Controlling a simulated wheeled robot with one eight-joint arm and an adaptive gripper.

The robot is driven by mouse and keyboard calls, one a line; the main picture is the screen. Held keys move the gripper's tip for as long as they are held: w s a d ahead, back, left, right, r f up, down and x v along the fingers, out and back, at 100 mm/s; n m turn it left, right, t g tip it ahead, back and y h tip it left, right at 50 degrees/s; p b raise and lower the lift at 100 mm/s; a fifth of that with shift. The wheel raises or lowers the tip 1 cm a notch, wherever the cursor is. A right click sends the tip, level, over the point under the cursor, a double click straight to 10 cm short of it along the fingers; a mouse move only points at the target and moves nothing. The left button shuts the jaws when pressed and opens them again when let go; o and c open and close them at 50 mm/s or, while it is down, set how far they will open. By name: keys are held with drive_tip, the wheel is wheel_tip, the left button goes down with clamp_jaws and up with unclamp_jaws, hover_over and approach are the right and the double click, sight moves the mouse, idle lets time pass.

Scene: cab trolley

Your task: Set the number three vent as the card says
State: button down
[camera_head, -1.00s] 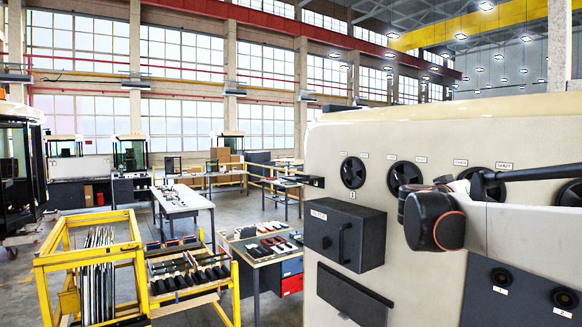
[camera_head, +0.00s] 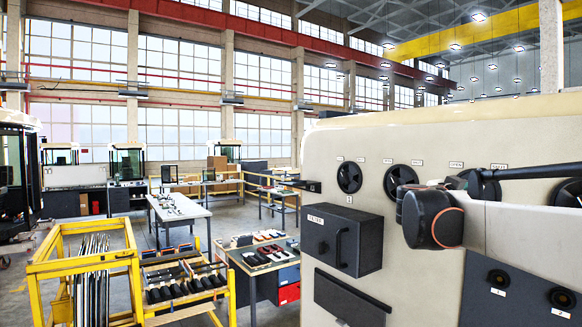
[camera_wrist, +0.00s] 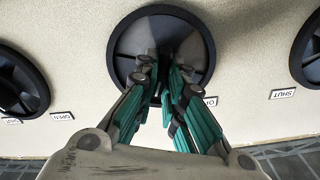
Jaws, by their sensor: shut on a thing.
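A cream panel (camera_head: 345,150) carries a row of round black vents. The third vent from the left (camera_head: 490,192) is partly covered by my arm in the head view. In the wrist view, a round dark vent (camera_wrist: 187,32) is straight ahead. My gripper (camera_wrist: 164,75) reaches to its middle, with both fingers closed in on the centre part. The fingers hide that part, so how the vent is turned is unclear. Small OPEN (camera_head: 456,165) and SHUT (camera_head: 499,166) labels sit above the third vent. I cannot make out a card with settings.
The first vent (camera_head: 349,177) and second vent (camera_head: 397,180) are left of my arm. A dark filter box (camera_head: 342,240) with a handle sticks out below them. A yellow rack (camera_head: 85,262) and a parts bench (camera_head: 262,262) stand left of the panel.

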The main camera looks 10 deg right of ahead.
drive_tip(key=shift+s+a+r+m, duration=0.15)
drive_tip(key=shift+s+m, duration=0.15)
drive_tip(key=shift+m, duration=0.5)
drive_tip(key=c, duration=1.7)
unclamp_jaws()
drive_tip(key=shift+w, duration=0.2)
